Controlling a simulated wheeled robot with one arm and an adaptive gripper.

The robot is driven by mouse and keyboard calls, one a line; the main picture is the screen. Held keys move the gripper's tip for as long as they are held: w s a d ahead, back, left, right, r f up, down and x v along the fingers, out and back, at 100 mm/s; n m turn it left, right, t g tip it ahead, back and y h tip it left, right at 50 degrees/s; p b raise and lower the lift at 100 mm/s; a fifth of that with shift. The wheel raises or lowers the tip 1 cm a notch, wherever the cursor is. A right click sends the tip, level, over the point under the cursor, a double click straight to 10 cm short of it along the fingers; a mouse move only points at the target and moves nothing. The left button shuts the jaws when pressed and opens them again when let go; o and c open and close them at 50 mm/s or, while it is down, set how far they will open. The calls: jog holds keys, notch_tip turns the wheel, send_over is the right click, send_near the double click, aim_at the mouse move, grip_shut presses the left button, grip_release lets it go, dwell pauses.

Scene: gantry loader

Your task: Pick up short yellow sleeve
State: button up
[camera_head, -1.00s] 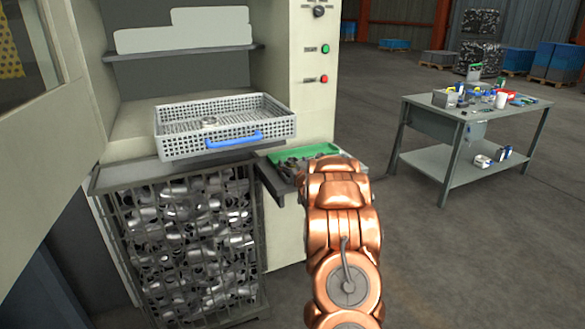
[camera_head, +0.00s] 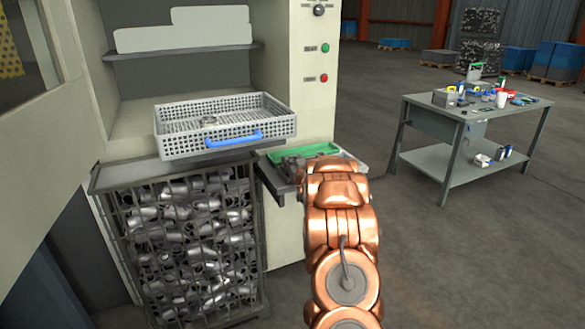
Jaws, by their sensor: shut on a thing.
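My copper-coloured arm reaches from the bottom of the view up to the small side shelf by the machine. My gripper (camera_head: 292,165) shows only as a small grey shape at the arm's far end, by the green tray (camera_head: 304,150). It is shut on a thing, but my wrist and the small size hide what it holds. I cannot make out a short yellow sleeve.
A white perforated basket (camera_head: 185,146) with a blue handle and a small metal ring (camera_head: 208,121) sits in the machine opening. A wire bin (camera_head: 262,225) of metal parts stands below. A cluttered workbench (camera_head: 418,101) stands right, with open floor between.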

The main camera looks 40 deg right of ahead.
jog(key=shift+c, duration=1)
jog(key=shift+r, duration=0.1)
